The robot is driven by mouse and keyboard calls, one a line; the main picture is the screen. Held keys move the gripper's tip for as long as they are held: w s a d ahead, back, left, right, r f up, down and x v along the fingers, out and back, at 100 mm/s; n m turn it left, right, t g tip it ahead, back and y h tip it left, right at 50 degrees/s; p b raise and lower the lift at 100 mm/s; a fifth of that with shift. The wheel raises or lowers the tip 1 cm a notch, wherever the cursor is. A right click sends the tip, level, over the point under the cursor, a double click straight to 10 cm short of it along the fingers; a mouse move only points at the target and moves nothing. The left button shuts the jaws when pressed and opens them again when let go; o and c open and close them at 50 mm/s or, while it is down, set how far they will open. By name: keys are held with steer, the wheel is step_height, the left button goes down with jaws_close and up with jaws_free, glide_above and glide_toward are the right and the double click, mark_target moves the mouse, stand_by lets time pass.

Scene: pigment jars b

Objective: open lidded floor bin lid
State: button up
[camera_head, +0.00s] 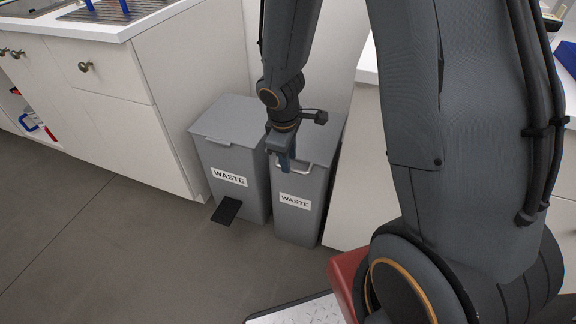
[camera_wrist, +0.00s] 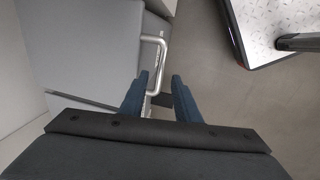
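Two grey lidded floor bins marked WASTE stand side by side in the head view. The right bin (camera_head: 298,212) has a shut lid (camera_head: 321,145) with a silver bar handle (camera_head: 308,168) at its front edge. My gripper (camera_head: 286,163) points down at that handle, partly hiding it. In the wrist view the handle (camera_wrist: 163,56) sticks out from the lid edge, and its near end lies between my two blue fingers (camera_wrist: 160,78). The fingers are apart, with a gap about the bar. Whether either finger touches it I cannot tell.
The left bin (camera_head: 235,160) has a black foot pedal (camera_head: 226,211) and a shut lid. White cabinets (camera_head: 110,110) stand to the left, and another white unit stands close to the right bin. The grey floor (camera_head: 130,260) in front is clear.

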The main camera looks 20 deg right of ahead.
steer(key=shift+w+d+f+b, duration=0.1)
steer(key=shift+f+b, duration=0.15)
steer(key=shift+f, duration=0.4)
steer(key=shift+w+d+f+b, duration=0.1)
steer(key=shift+f+b, duration=0.15)
steer(key=shift+f, duration=0.4)
jaws_close()
steer(key=shift+r, duration=0.15)
